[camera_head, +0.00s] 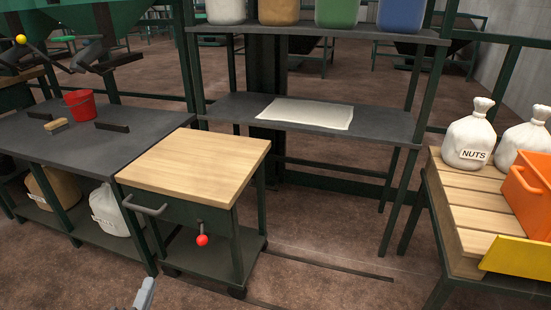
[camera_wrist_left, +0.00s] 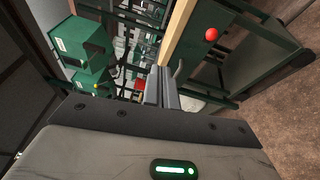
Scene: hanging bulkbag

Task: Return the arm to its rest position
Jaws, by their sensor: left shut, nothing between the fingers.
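My left gripper (camera_head: 145,293) shows only as a small grey tip at the bottom edge of the head view, in front of the wooden-topped cart. In the left wrist view its two grey fingers (camera_wrist_left: 161,88) are together, with nothing between them. The rest of the left arm is out of the head view. My right gripper is in neither view.
A cart (camera_head: 200,160) with a red-ball lever (camera_head: 202,240) stands ahead. A dark bench (camera_head: 150,128) with a red bucket (camera_head: 79,104) is at left. A slatted table (camera_head: 478,212) with an orange crate (camera_head: 528,200) is at right. Floor between is clear.

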